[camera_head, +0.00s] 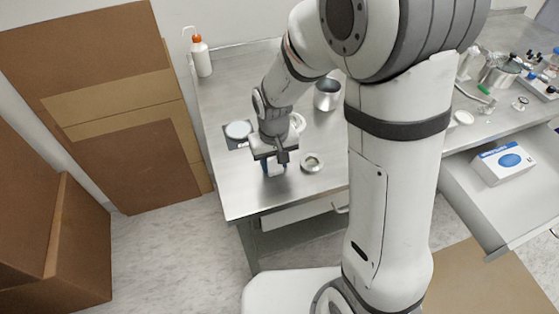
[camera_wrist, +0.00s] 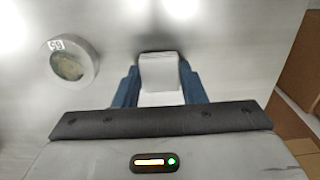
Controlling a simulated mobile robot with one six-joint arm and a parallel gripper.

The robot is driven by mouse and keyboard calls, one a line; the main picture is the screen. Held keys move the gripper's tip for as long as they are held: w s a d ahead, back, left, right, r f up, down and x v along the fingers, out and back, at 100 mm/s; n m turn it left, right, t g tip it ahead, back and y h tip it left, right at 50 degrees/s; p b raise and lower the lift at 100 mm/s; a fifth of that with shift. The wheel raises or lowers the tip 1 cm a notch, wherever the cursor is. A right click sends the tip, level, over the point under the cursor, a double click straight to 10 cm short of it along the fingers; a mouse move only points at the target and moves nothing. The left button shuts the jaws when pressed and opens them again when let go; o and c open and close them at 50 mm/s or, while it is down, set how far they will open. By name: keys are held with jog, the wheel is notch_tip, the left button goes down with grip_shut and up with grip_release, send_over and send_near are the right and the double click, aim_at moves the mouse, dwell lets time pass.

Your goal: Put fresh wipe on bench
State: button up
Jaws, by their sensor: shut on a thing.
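My gripper (camera_head: 273,166) is low over the front left part of the steel bench (camera_head: 235,195). In the wrist view its blue fingers (camera_wrist: 160,85) are shut on a small white folded piece, which looks like the fresh wipe (camera_wrist: 160,72). The wipe is mostly hidden by the gripper in the head view. I cannot tell whether the wipe touches the bench top. A small round dish (camera_head: 312,162) with a pale rim and greenish content stands beside the gripper; it also shows at left in the wrist view (camera_wrist: 73,61), with a label on its rim.
A metal pot (camera_head: 327,96), an orange-capped bottle (camera_head: 201,57) and a round-topped device (camera_head: 238,131) stand farther back. At right, an open drawer (camera_head: 483,210) holds a white and blue box (camera_head: 502,163). Cardboard (camera_head: 100,100) leans at left. Bare bench lies in front.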

aim_at(275, 165)
jog(key=shift+f, duration=0.15)
jog(key=o, duration=0.5)
jog(key=shift+f, duration=0.1)
jog(key=o, duration=0.4)
jog(key=shift+o, duration=0.2)
notch_tip(275, 165, up, 13)
jog(key=s+d+r+m+t, duration=0.2)
jog(key=s+d+r+m, duration=0.1)
jog(key=s+d, duration=0.9)
jog(key=shift+s+d+r+t, duration=0.15)
jog(key=shift+d+r+t, duration=0.25)
jog(key=shift+d, duration=0.5)
